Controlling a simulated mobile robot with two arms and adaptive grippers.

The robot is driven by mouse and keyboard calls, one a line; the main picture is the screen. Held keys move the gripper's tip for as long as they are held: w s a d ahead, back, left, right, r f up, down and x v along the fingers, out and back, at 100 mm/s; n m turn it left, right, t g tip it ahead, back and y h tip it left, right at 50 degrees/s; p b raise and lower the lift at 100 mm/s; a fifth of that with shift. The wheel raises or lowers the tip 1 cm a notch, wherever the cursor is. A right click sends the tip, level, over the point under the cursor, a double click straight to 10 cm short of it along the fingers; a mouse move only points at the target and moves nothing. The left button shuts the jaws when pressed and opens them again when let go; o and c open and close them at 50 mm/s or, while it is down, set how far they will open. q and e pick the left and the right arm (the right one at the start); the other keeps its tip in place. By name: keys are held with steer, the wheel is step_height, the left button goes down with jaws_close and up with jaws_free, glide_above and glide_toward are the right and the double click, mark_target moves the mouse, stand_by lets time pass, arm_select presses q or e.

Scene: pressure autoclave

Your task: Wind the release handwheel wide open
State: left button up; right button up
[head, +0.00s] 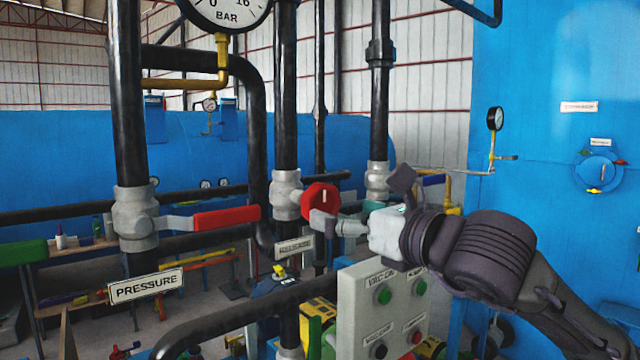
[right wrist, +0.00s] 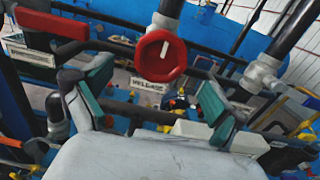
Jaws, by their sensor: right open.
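The red release handwheel (head: 320,201) is mounted on a grey valve body on a black vertical pipe, mid-picture in the head view. A white mark on its face stands about upright there. In the right wrist view the handwheel (right wrist: 160,56) sits ahead of the fingers, between their directions, with the RELEASE sign (right wrist: 146,88) below it. My right gripper (head: 322,222) comes in from the right, just in front of and slightly below the wheel. Its green-padded fingers (right wrist: 155,88) are spread apart and empty. I see no finger around the wheel. My left gripper is not in view.
A red lever (head: 226,217) on the pressure pipe lies left of the wheel. A grey button panel (head: 362,300) stands below my right arm. Black pipes surround the wheel, and a large gauge (head: 226,12) hangs above. A blue vessel (head: 560,120) fills the right.

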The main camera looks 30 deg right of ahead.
mark_target(326, 206)
steer(key=w+p, duration=0.1)
steer(key=w, duration=0.1)
steer(key=w+p, duration=0.1)
steer(key=w, duration=0.1)
steer(key=shift+w+a+r, duration=0.15)
steer(key=shift+r, duration=0.05)
steer(key=shift+w+f+p, duration=0.15)
steer(key=shift+w+p, duration=0.4)
steer(key=shift+w, duration=0.05)
steer(key=shift+w+f, duration=0.1)
steer(key=shift+c, duration=0.3)
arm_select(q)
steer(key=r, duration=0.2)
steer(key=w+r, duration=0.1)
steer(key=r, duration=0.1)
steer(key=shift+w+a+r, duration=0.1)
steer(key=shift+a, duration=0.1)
arm_select(e)
steer(key=c, duration=1.1)
